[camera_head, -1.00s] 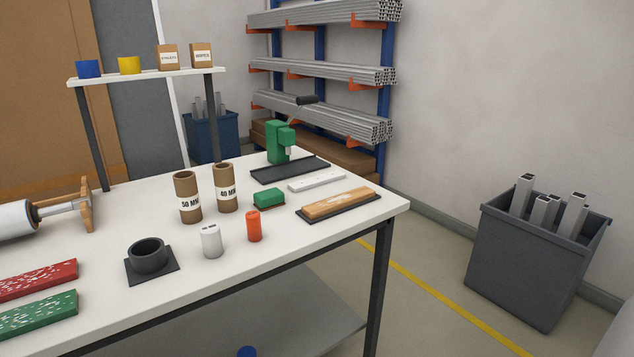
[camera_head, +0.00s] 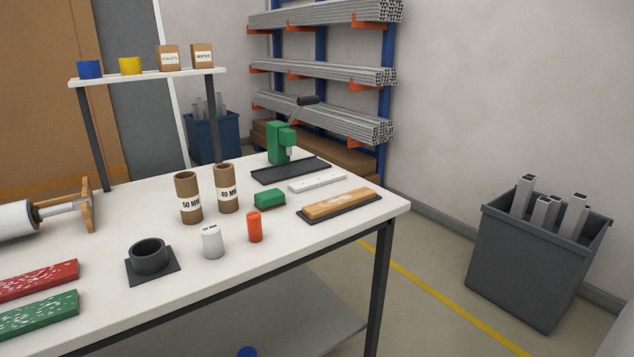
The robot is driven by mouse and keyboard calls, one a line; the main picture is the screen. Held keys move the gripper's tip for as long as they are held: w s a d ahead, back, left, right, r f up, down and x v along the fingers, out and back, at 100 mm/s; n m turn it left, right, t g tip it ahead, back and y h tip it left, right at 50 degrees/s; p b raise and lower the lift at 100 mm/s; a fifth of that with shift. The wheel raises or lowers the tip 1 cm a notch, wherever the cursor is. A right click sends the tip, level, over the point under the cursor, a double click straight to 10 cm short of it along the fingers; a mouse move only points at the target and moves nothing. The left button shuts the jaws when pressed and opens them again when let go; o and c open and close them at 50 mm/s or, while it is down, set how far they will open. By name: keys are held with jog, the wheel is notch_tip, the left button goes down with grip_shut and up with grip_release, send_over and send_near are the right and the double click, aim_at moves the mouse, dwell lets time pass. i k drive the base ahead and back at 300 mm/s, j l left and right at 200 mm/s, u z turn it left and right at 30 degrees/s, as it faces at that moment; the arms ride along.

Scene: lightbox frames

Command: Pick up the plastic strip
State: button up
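A thin white strip (camera_head: 318,183) lies flat on the white workbench (camera_head: 330,222), toward the back right. It looks like the plastic strip, though its material cannot be told for sure. It lies in front of the black tray of the green press (camera_head: 281,143) and behind the wooden block on a dark base (camera_head: 340,204). The strip is fully visible and nothing touches it from above. My gripper is not in view.
Near the strip are a green block (camera_head: 269,199), an orange cylinder (camera_head: 254,227), a white cylinder (camera_head: 212,241) and two cardboard tubes (camera_head: 188,198). A black ring holder (camera_head: 149,257) stands front left. A grey bin (camera_head: 530,261) stands on the floor right.

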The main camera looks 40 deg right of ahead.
aim_at(306, 184)
jog(key=i+l, duration=0.1)
jog(key=l, duration=0.9)
jog(key=i+l, duration=0.1)
jog(key=l, duration=1.85)
jog(key=i+l, duration=0.1)
jog(key=l, duration=0.25)
jog(key=i+l, duration=0.1)
jog(key=l, duration=0.25)
jog(key=i+l, duration=0.1)
jog(key=l, duration=0.25)
jog(key=i+l, duration=0.15)
jog(key=i, duration=0.25)
jog(key=j+u, duration=0.05)
